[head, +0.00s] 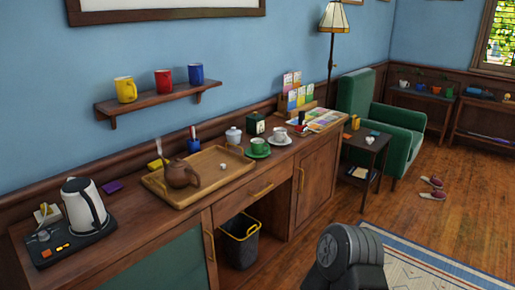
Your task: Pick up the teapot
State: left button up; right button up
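The brown teapot (181,174) stands upright on the wooden tray (216,161) on top of the long wooden sideboard. A faint wisp of steam rises above it. A small whitish piece (223,167) lies on the tray to the right of the teapot. Neither of my grippers shows in the head view, so their distance from the teapot cannot be seen.
An electric kettle (84,205) stands left of the tray. Green (258,147) and white (281,136) cups sit to its right. A shelf (145,105) with mugs hangs above. A basket (240,238) stands in the sideboard's open bay. Wood floor and a rug (415,265) lie right.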

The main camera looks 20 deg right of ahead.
aim_at(178, 173)
jog(key=u, duration=0.45)
jog(key=i+l+u, duration=0.15)
jog(key=l+u, duration=0.15)
jog(key=l, duration=0.2)
jog(key=i+l+u, duration=0.15)
jog(key=l+u, duration=0.2)
jog(key=l, duration=0.15)
jog(key=l+u, duration=0.3)
jog(key=l, duration=1.1)
jog(key=i+l+u, duration=0.1)
jog(key=l, duration=0.8)
